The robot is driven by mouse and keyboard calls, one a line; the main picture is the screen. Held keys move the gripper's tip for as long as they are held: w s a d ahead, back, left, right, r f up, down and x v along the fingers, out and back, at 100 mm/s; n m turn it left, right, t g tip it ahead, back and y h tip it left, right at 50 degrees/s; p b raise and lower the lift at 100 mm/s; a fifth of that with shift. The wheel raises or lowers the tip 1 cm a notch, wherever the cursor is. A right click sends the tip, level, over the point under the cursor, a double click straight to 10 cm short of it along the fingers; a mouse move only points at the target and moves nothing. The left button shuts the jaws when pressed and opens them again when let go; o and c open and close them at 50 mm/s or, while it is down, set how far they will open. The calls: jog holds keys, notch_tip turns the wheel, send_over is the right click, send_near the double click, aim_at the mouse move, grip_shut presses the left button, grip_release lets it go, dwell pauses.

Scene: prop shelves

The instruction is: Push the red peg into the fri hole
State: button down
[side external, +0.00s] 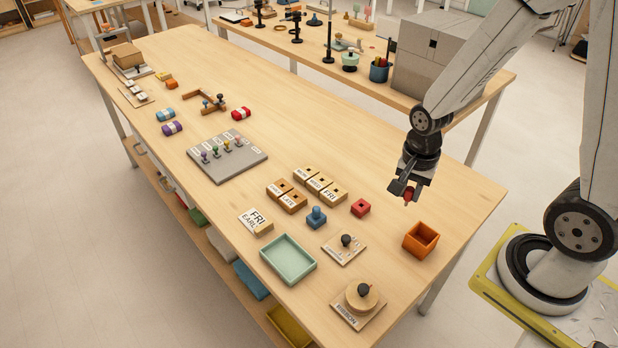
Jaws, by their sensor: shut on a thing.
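My gripper (404,189) is shut on the red peg (408,197) and holds it above the table, to the right of the word blocks. Only a small part of the peg shows between the fingers. The light wooden FRI block (331,195) is at the right end of a row of similar blocks, with a dark hole in its top. The peg is apart from it.
Brown word blocks (291,202), a blue knobbed piece (317,218), a mint tray (288,260) and two knobbed boards (344,247) stand nearby. Bare table lies behind the FRI block.

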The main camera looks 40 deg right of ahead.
jog(key=w+f, duration=0.2)
jog(key=w, duration=0.8)
jog(key=w+f, duration=0.2)
jog(key=w, duration=0.8)
jog(key=shift+d, duration=0.15)
jog(key=shift+w+f, duration=0.1)
jog(key=shift+f, duration=0.05)
jog(key=shift+f, duration=2.8)
jog(key=shift+f, duration=1.1)
dwell(1.8)
